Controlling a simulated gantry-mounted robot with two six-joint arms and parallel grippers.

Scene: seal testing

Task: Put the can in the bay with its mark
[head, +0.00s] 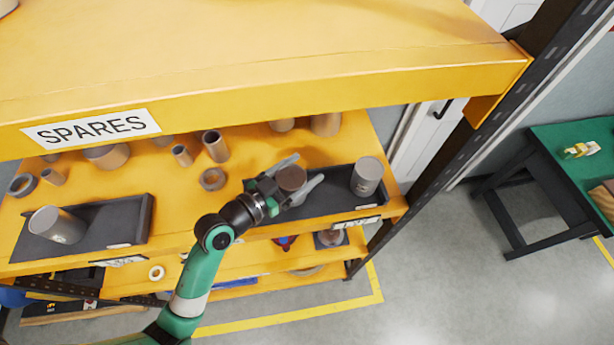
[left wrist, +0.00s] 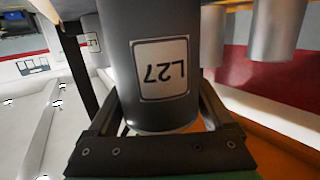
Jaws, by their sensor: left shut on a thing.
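My left gripper (head: 302,172) is shut on a grey can (head: 291,179) with a brownish round end. In the left wrist view the can (left wrist: 160,60) fills the middle between the fingers, and its white label reads L27, upside down. In the head view the held can is over the left part of the right dark bay (head: 338,197); I cannot tell whether it touches the bay. The left dark bay (head: 125,215) is farther left on the same shelf. White cards on the shelf edge, right (head: 357,223) and left (head: 118,262), are too small to read. My right gripper is not in view.
A grey can (head: 367,177) stands at the right end of the right bay, and another (head: 57,225) is in the left bay. Several brown cylinders and rings, including a tube (head: 215,146), stand behind. The upper SPARES shelf (head: 250,93) overhangs.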

